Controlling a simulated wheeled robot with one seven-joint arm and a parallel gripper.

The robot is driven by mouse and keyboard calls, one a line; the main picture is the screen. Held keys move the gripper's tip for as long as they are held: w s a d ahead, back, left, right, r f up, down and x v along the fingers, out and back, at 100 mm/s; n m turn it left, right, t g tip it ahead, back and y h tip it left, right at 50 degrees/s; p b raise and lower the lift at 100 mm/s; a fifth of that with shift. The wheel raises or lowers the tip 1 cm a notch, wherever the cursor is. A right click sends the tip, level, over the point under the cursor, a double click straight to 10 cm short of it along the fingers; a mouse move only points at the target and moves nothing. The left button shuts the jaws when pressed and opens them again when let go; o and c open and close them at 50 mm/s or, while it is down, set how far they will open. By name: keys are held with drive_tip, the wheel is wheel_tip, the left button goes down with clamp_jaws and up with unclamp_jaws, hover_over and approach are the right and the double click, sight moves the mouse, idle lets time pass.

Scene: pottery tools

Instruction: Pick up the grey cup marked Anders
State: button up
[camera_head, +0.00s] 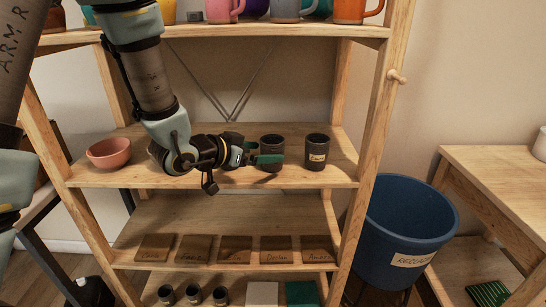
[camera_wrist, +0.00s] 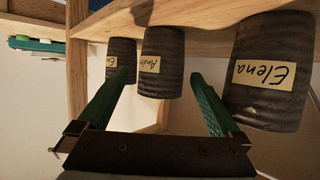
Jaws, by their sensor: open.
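The grey cup marked Anders (camera_wrist: 163,82) is the middle one of three dark grey cups in the wrist view, which shows them upside down. Its label is partly readable. It appears to be the middle cup (camera_head: 271,141) in the head view, partly hidden by my gripper (camera_head: 267,160). My gripper (camera_wrist: 160,78) is open and empty, with its green fingers pointing toward the Anders cup, which appears between the fingertips. I cannot tell the exact gap. In the head view the fingers extend to the right along the shelf, low in front of the cups.
The Elena cup (camera_wrist: 270,72) stands close beside one finger; another labelled cup (camera_wrist: 121,58) is behind the other finger. A pink bowl (camera_head: 109,153) sits at the shelf's left. Name boards (camera_head: 235,249) lie on the shelf below. A blue bucket (camera_head: 409,230) stands right.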

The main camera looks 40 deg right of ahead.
drive_tip(key=shift+f, duration=0.7)
drive_tip(key=shift+w+d+f, duration=0.1)
drive_tip(key=shift+d+f, duration=0.05)
drive_tip(key=shift+d, duration=0.4)
drive_tip(key=p+x, duration=0.1)
drive_tip(key=x, duration=0.5)
drive_tip(key=shift+f, duration=0.1)
drive_tip(key=c, duration=1.5)
drive_tip(key=shift+c, duration=0.3)
